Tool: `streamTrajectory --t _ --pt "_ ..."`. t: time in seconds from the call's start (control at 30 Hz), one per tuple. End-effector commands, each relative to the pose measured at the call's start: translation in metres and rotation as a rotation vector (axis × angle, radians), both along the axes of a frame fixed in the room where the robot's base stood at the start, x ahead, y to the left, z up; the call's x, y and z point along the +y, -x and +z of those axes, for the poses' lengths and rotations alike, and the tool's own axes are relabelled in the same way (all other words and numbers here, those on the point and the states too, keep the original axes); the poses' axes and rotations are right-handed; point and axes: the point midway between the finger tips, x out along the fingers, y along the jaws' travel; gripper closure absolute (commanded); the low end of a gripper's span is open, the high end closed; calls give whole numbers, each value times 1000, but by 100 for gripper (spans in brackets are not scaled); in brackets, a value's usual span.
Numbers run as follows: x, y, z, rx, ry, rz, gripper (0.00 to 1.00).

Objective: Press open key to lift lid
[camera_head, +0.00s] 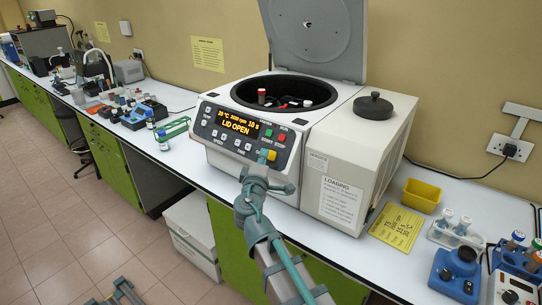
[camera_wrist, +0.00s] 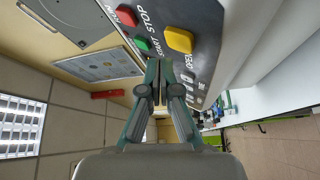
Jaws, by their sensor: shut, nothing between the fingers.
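The centrifuge (camera_head: 238,165) stands on the bench with its lid (camera_head: 315,35) raised and its bowl exposed. Its display (camera_head: 238,119) reads "LID OPEN". The yellow open key (camera_head: 271,155) is at the lower right of the front panel, and it also shows large in the wrist view (camera_wrist: 179,40). My gripper (camera_head: 263,156) is shut and empty, its tips in front of the panel just beside the yellow key. In the wrist view my gripper (camera_wrist: 157,68) points at the panel near that key; I cannot tell whether it touches.
Green start (camera_wrist: 143,44) and red stop (camera_wrist: 126,15) keys sit close to the yellow key. A black knob (camera_head: 373,106) tops the centrifuge's right side. A yellow tray (camera_head: 421,196) and a blue device (camera_head: 456,273) stand to the right.

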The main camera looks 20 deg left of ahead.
Motion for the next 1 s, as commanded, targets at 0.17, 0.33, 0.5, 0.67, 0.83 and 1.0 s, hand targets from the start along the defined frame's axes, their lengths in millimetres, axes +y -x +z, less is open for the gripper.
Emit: streamTrajectory --t 0.17,0.33,0.5,0.67,0.83,1.0 --pt "4 13 10 -1 -1 2 100" --pt "9 25 18 -1 -1 2 100" --pt "12 33 23 0 -1 1 100" --pt "13 34 23 0 0 0 100" --pt "13 34 23 0 0 0 100" --pt "13 34 23 0 0 0 100"
